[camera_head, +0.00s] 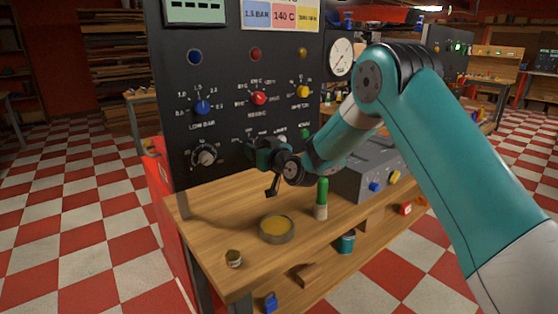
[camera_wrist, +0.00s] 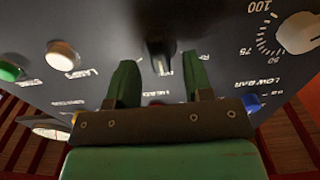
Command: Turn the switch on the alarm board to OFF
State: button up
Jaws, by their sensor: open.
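The black alarm board (camera_head: 225,110) stands upright at the back of the wooden bench and fills the upper wrist view (camera_wrist: 90,20). A black switch knob (camera_wrist: 160,52) is on its lower part, in the wrist view just beyond and between my green fingertips. Small white lettering surrounds it, too blurred to read surely. In the head view my gripper (camera_head: 258,152) is at the board's lower middle and hides this switch. My gripper (camera_wrist: 160,72) is open, a finger on each side of the knob's line. I cannot tell whether a finger touches the knob.
A pale dial knob (camera_head: 205,158) is left of my gripper; a white button (camera_head: 282,140) and green button (camera_head: 305,133) are right. Blue (camera_head: 202,107), red (camera_head: 259,98) and yellow (camera_head: 303,91) knobs sit above.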

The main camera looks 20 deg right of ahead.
jog(key=b+v, duration=0.7)
jog(key=v, duration=0.9)
jog(key=shift+r, duration=0.1)
